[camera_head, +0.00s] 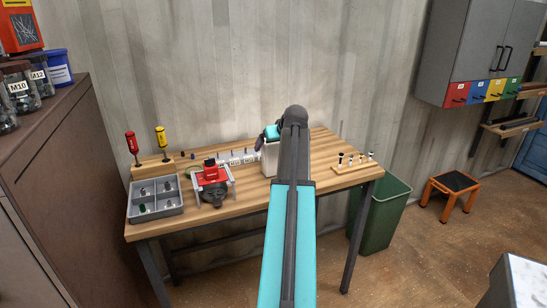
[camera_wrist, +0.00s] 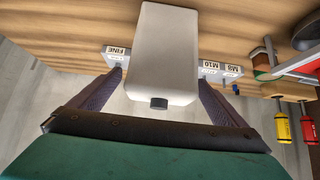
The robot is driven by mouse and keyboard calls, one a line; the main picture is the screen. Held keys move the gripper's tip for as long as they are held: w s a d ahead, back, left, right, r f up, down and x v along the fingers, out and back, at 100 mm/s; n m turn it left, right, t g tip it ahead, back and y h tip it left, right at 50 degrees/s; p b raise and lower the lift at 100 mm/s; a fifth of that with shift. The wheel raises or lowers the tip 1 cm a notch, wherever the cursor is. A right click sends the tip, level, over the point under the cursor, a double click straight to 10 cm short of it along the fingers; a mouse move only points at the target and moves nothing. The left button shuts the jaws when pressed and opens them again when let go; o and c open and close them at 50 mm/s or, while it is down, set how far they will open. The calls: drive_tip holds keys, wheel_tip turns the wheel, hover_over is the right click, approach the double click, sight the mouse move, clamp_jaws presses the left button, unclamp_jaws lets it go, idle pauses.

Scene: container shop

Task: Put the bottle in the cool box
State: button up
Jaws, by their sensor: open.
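A white bottle (camera_wrist: 165,55) with a short black cap stands on the workbench. It looks upside down in the wrist view, and in the head view its white body (camera_head: 270,160) shows partly behind my arm. My gripper (camera_wrist: 160,80) is open, with one dark finger on either side of the bottle. In the head view my gripper (camera_head: 269,133) is at the bottle's top, mostly hidden by my arm.
On the workbench (camera_head: 240,205) are a grey divided tray (camera_head: 155,197), a red-and-grey device (camera_head: 212,180), two screwdrivers in a wooden holder (camera_head: 152,168), a labelled rack (camera_head: 238,157) and a small peg block (camera_head: 354,163). A green bin (camera_head: 380,215) and a stool (camera_head: 450,190) stand right.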

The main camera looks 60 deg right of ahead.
drive_tip(key=x, duration=0.3)
drive_tip(key=shift+w+d+f+p, duration=0.15)
drive_tip(key=shift+w+f+p, duration=0.15)
idle(0.3)
drive_tip(key=c, duration=1.6)
drive_tip(key=shift+r, duration=0.1)
drive_tip(key=r, duration=0.1)
drive_tip(key=r+b, duration=0.1)
drive_tip(key=r, duration=0.1)
drive_tip(key=shift+s+a+r, duration=0.2)
drive_tip(key=s+a, duration=0.3)
drive_tip(key=s, duration=0.1)
drive_tip(key=s+a+r+b, duration=0.1)
drive_tip(key=s+a, duration=0.2)
drive_tip(key=s, duration=0.1)
drive_tip(key=s+a+b, duration=0.1)
drive_tip(key=s+a, duration=0.3)
drive_tip(key=shift+r, duration=0.25)
